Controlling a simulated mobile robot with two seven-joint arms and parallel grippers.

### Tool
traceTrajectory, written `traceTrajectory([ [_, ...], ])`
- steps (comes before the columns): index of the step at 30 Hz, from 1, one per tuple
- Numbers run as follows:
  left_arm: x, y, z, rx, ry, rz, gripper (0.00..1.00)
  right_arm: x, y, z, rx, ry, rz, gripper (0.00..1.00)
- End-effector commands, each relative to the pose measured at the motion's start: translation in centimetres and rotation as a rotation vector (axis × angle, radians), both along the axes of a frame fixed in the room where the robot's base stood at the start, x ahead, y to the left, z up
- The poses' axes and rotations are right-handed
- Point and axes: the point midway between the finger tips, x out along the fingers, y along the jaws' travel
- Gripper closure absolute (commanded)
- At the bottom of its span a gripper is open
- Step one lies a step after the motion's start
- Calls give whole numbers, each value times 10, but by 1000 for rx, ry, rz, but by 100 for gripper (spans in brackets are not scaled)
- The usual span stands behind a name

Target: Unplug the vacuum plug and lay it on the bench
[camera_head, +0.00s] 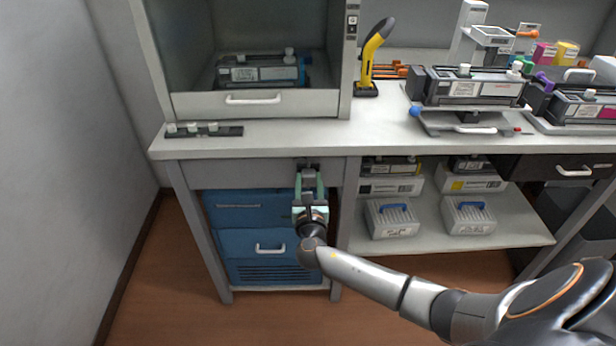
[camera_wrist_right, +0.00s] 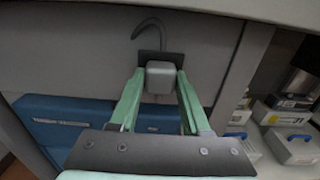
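The vacuum plug (camera_wrist_right: 160,78) is a light grey block on a dark plate (camera_wrist_right: 147,56) on the grey panel under the bench top. A dark cord curves up above it. My right gripper (camera_head: 308,176) is in front of this panel, below the bench's front edge. The plug still sits against the plate. The white bench top (camera_head: 290,137) is above the gripper. My left gripper is out of view.
A small dark rack (camera_head: 204,130) lies on the bench at left. A glass-fronted cabinet (camera_head: 255,103) stands behind, with a yellow scanner (camera_head: 368,65) and cartridge fixtures (camera_head: 470,90) to its right. A blue unit (camera_head: 262,240) is below. Bench top near the front edge is clear.

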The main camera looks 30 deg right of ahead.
Motion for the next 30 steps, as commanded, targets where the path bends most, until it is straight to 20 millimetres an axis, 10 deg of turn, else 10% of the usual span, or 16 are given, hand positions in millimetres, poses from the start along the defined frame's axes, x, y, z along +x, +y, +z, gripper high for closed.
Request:
traceTrajectory([
  [12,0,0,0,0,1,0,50,0,0,0,0,0,0,100],
  [30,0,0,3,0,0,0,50,-3,2,1,0,0,1,100],
])
